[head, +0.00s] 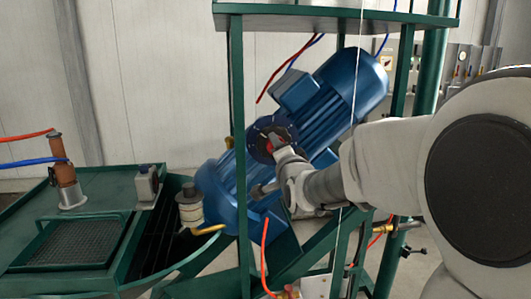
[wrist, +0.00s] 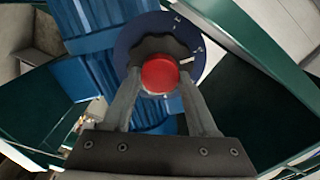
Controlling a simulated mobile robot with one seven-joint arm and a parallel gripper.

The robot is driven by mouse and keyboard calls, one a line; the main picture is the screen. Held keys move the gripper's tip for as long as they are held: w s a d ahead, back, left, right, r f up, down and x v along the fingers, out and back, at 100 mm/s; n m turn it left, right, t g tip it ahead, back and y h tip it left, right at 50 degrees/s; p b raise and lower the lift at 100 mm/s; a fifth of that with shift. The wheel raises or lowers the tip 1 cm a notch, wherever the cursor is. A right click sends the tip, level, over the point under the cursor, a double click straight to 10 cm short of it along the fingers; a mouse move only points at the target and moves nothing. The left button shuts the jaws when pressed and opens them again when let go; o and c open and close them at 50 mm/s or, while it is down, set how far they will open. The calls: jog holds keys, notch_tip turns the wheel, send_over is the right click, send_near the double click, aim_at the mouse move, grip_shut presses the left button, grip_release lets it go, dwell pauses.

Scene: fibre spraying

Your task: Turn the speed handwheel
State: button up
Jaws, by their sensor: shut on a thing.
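The speed handwheel is a dark scalloped knob with a red centre cap (wrist: 160,74), set on a round dark blue dial plate (wrist: 190,38) with pale marks. In the wrist view my gripper (wrist: 158,85) reaches up from below, its two grey fingers on either side of the knob and shut on it. In the head view the handwheel (head: 274,137) shows as a dark disc with red on the side of the blue motor unit (head: 338,90). My gripper (head: 282,150) is at its face and partly hides it. The fingertips' exact contact is hard to see there.
A green steel frame surrounds the motor, with a post (head: 238,150) just left of the handwheel and a top shelf (head: 330,17) above. A green bench (head: 100,200) with a grate lies at left. Red and blue hoses hang nearby. A thin white cord (head: 357,75) runs down near my arm.

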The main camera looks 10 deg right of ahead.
dwell(0.5)
jog(key=o, duration=1.4)
jog(key=shift+c, duration=0.2)
jog(key=shift+s, duration=0.1)
